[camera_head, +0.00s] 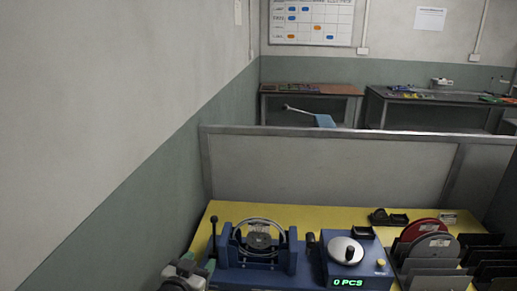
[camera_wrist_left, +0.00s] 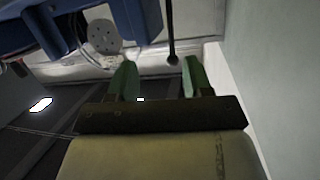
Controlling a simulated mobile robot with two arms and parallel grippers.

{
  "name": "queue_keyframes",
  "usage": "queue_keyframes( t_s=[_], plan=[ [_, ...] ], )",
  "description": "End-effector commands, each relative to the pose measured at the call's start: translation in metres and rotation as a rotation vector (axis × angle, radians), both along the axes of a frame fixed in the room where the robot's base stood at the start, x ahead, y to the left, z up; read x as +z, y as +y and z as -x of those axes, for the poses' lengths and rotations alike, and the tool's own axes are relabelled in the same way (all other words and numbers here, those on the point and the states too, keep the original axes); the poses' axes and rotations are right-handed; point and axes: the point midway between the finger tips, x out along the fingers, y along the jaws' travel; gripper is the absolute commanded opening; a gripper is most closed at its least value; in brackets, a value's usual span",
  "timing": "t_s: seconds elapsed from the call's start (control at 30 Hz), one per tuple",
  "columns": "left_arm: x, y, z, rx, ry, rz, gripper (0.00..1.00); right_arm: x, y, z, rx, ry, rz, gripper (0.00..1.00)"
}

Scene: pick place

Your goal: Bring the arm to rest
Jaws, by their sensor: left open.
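My left gripper (camera_head: 202,267) shows at the bottom of the head view, just in front of the left end of a blue machine. In the left wrist view my left gripper (camera_wrist_left: 160,78) has its two green fingers apart with nothing between them. The blue machine (camera_head: 262,258) also shows at the upper left of the wrist view (camera_wrist_left: 145,18). Its black lever (camera_wrist_left: 170,35) stands past the fingertips. I cannot tell how far apart the fingers and the machine are. My right gripper is in neither view.
The machine's display reads 0 PCS (camera_head: 349,282). On the yellow table (camera_head: 330,213), a rack with a red disc (camera_head: 424,228) and grey plates (camera_head: 430,268) stands right. A black tool (camera_head: 388,217) lies behind. A grey partition (camera_head: 330,170) closes the back; a wall (camera_head: 110,210) bounds the left.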

Motion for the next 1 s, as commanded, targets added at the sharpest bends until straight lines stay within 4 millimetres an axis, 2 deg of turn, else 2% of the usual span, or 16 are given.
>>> queue_keyframes(
  t_s=[0.03, 0.1, 0.2, 0.3, 0.5, 0.8, 1.0],
  plan=[
    [-0.023, 0.001, 0.027, -0.002, 0.100, -0.013, 0.50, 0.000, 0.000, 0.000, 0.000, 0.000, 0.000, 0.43],
    [-0.050, 0.004, 0.069, 0.000, 0.255, -0.033, 0.50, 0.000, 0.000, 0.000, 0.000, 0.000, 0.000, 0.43],
    [-0.077, 0.008, 0.123, 0.014, 0.444, -0.057, 0.50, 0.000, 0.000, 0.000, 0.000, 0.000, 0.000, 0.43],
    [-0.091, 0.013, 0.165, 0.033, 0.583, -0.075, 0.50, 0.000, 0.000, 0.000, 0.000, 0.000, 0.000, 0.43],
    [-0.104, 0.022, 0.232, 0.072, 0.794, -0.104, 0.50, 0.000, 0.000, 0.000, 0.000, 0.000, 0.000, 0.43],
    [-0.104, 0.034, 0.312, 0.136, 1.040, -0.141, 0.50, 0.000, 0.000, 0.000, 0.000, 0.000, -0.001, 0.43],
    [-0.148, 0.031, 0.296, 0.130, 1.046, -0.142, 0.50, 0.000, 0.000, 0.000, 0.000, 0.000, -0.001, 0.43]
  ],
)
